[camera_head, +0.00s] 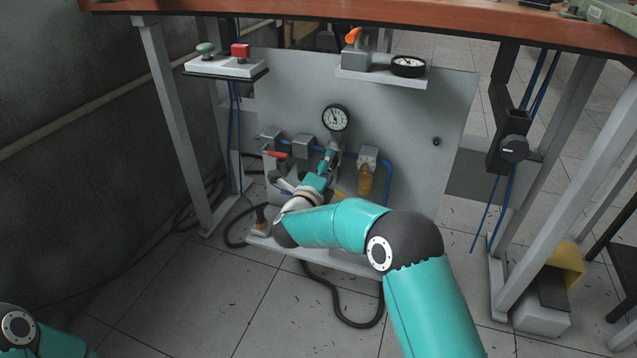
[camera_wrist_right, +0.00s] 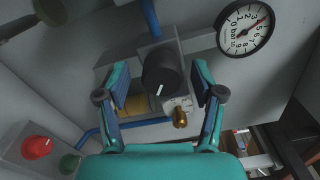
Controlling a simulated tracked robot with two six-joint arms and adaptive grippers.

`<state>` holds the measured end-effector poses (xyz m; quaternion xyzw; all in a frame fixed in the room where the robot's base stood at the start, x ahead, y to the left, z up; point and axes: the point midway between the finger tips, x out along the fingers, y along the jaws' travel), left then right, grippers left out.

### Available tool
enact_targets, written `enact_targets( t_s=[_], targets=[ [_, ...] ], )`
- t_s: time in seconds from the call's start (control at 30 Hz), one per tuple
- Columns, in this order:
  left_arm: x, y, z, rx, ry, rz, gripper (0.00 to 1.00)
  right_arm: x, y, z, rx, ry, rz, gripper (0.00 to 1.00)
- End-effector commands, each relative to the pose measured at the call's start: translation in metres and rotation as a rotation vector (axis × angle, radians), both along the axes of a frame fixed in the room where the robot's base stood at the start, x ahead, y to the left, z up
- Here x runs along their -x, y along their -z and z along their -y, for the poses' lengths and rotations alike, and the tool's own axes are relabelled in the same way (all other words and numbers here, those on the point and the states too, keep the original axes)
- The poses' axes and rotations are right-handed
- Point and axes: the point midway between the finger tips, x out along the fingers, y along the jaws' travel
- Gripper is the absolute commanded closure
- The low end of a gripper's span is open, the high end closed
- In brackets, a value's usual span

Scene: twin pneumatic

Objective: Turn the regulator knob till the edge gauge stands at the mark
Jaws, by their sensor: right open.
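The dark round regulator knob (camera_wrist_right: 162,72) has a white line on its face in the right wrist view. My right gripper (camera_wrist_right: 160,84) is open, with one teal finger on each side of the knob and gaps visible. In the head view the right gripper (camera_head: 326,162) is low at the panel, and the knob is hidden there. A black-rimmed gauge (camera_head: 408,66) lies on a grey shelf at the table edge; its needle is too small to read. A white bar gauge (camera_wrist_right: 245,27) shows a red line at the dial's upper right. My left gripper is out of view.
A panel gauge (camera_head: 335,118) sits above the right gripper. A red-handled valve (camera_head: 278,155) is left of it, and a brown-yellow bowl (camera_head: 365,181) is right of it. Blue tubes run along the panel (camera_head: 440,100). Table legs stand at both sides.

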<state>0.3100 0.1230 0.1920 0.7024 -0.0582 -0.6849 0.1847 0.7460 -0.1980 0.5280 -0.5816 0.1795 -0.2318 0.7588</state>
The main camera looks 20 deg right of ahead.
Motion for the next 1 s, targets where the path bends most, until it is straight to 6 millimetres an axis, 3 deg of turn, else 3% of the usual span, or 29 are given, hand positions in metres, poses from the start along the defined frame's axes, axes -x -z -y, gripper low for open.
enact_targets(
  t_s=[0.5, 0.7, 1.0],
  targets=[
    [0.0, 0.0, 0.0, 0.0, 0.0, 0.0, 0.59, 0.079, 0.002, -0.052, 0.002, 0.0, -0.002, 0.33],
    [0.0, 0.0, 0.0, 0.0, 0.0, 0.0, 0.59, 0.09, 0.001, -0.059, 0.001, 0.002, -0.002, 0.33],
    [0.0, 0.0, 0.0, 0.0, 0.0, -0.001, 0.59, 0.091, 0.002, -0.059, 0.002, 0.002, -0.003, 0.33]
  ],
)
